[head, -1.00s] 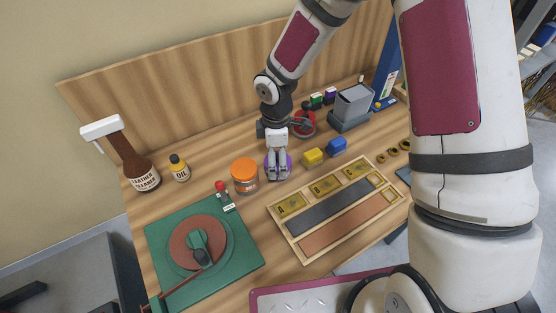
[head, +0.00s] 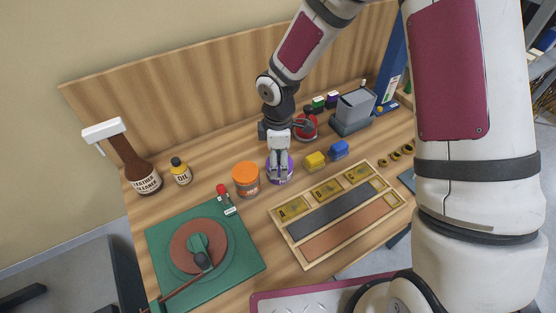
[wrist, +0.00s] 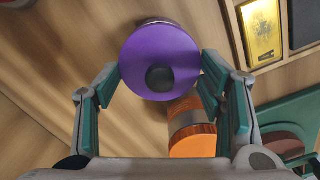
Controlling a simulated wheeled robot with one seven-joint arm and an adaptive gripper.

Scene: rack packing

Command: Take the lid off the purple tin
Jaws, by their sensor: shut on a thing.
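The purple tin (head: 291,169) stands on the wooden bench, right of the orange-topped jar, partly hidden by my gripper (head: 278,177). My gripper points down over it. In the wrist view the round purple lid (wrist: 160,42) with its dark knob (wrist: 159,77) fills the space between the fingers. The fingertips (wrist: 161,74) are at opposite edges of the lid, shut on it. The tin body is mostly hidden under the lid, so I cannot tell whether there is a gap between them.
An orange-topped jar (head: 246,176) stands close to the left. A wooden tray (head: 304,262) lies in front, a green turntable-like base (head: 160,240) front left. A red round object (head: 308,132) stands behind.

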